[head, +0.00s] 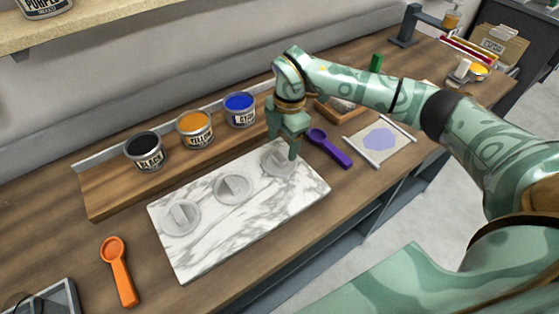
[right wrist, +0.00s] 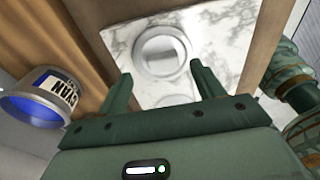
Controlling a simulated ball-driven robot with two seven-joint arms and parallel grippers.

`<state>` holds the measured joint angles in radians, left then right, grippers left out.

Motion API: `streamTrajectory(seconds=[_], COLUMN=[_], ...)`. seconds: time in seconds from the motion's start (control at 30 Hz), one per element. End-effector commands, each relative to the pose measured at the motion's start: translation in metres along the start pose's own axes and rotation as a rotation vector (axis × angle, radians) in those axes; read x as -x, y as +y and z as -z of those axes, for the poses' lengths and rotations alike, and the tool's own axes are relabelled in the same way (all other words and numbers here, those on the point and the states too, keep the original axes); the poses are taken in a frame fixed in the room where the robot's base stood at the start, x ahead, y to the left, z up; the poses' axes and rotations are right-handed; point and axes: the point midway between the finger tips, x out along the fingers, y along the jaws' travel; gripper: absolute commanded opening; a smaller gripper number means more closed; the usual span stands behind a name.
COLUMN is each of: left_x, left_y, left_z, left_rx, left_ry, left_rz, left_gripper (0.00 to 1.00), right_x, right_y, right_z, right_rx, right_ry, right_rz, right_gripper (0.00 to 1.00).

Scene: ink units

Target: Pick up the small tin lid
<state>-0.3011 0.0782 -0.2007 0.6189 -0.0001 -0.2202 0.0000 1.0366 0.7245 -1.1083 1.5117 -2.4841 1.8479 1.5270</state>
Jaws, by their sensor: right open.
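Three grey round lids with raised bar grips lie in a row on a white marble slab (head: 205,262): a left lid (head: 181,218), a middle lid (head: 232,188) and a right lid (head: 275,165). I cannot tell surely which is smallest. My right gripper (head: 282,147) is open, pointing down above the right lid and partly covering it. In the right wrist view a lid (right wrist: 160,52) shows just beyond the open fingertips (right wrist: 161,74). Another lid (right wrist: 174,100) shows partly between the fingers, its near part hidden by the gripper. My left gripper is out of view.
Black (head: 148,151), yellow (head: 195,129) and cyan (head: 240,109) ink tins stand on a wooden rack behind the slab. A purple scoop (head: 330,149) lies close right of it, an orange scoop (head: 117,270) to the left. A paper sheet (head: 380,139) lies farther right.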

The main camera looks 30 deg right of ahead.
Motion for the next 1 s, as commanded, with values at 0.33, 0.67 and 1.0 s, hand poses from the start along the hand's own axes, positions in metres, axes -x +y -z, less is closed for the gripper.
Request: streamTrajectory(seconds=[0.33,0.67,1.0], left_x=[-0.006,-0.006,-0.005], left_y=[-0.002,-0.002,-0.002], left_z=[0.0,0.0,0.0], left_rx=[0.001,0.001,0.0], left_ry=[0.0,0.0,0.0], left_rz=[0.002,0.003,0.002], left_gripper=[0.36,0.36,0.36], right_x=[-0.04,-0.039,-0.037], right_y=[-0.004,-0.004,-0.004], right_z=[0.005,0.005,0.005], right_rx=[-0.001,0.0,0.0], right_ry=[0.001,0.001,0.001], right_rz=[0.002,0.002,0.001], right_gripper=[0.67,0.2,0.19])
